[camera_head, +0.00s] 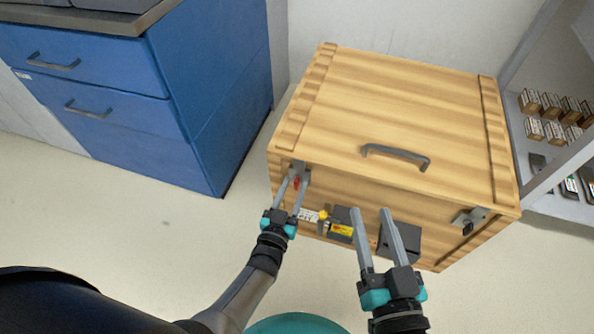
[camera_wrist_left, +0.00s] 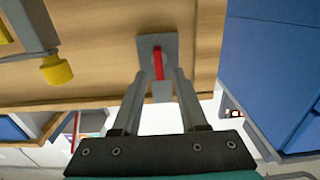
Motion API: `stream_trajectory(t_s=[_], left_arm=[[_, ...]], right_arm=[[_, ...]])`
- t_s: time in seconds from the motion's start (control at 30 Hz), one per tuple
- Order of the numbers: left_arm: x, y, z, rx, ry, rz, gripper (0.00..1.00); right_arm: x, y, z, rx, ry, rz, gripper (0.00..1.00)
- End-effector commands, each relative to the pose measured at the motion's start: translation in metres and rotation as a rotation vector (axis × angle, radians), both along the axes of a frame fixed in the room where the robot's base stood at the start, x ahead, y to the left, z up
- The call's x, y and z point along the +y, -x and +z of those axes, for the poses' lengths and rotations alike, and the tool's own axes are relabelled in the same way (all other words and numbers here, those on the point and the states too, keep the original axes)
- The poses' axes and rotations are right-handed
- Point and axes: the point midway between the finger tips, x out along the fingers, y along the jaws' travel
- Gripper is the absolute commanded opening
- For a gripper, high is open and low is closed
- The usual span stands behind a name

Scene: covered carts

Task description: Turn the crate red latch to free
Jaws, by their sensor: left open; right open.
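The wooden crate (camera_head: 410,95) stands on the floor with its lid closed. Its red latch (camera_head: 296,184) is a small red lever on a grey plate near the left end of the front. In the left wrist view the red latch (camera_wrist_left: 158,63) lies lengthwise up and down the picture. My left gripper (camera_head: 294,180) is open, its fingertips near the plate, one on either side of the red lever. A gap shows on both sides of the lever. My right gripper (camera_head: 370,211) is open and empty in front of the crate's middle.
A dark handle (camera_head: 397,156) is on the lid. A dark-and-grey latch (camera_head: 468,219) sits at the front right. A yellow knob (camera_head: 323,215) and a yellow-labelled dark box (camera_head: 341,226) lie between my grippers. A blue cabinet (camera_head: 215,95) stands left; shelves (camera_head: 545,150) stand right.

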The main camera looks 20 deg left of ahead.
Motion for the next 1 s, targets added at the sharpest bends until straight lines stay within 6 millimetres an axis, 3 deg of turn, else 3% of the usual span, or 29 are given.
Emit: stream_trajectory(t_s=[0.37, 0.73, 1.0], left_arm=[[-0.0018, 0.0, -0.0004, 0.001, 0.0, 0.0, 0.42], [-0.0017, 0.0001, -0.0004, 0.001, 0.0, 0.0, 0.02], [-0.0017, 0.0, -0.0003, 0.001, 0.0, 0.0, 0.0]], right_arm=[[0.0007, 0.0011, -0.001, -0.002, -0.004, 0.0, 0.5], [0.001, 0.0017, -0.0018, 0.002, -0.004, 0.001, 0.5], [0.001, 0.0018, -0.0018, 0.003, -0.003, 0.002, 0.5]])
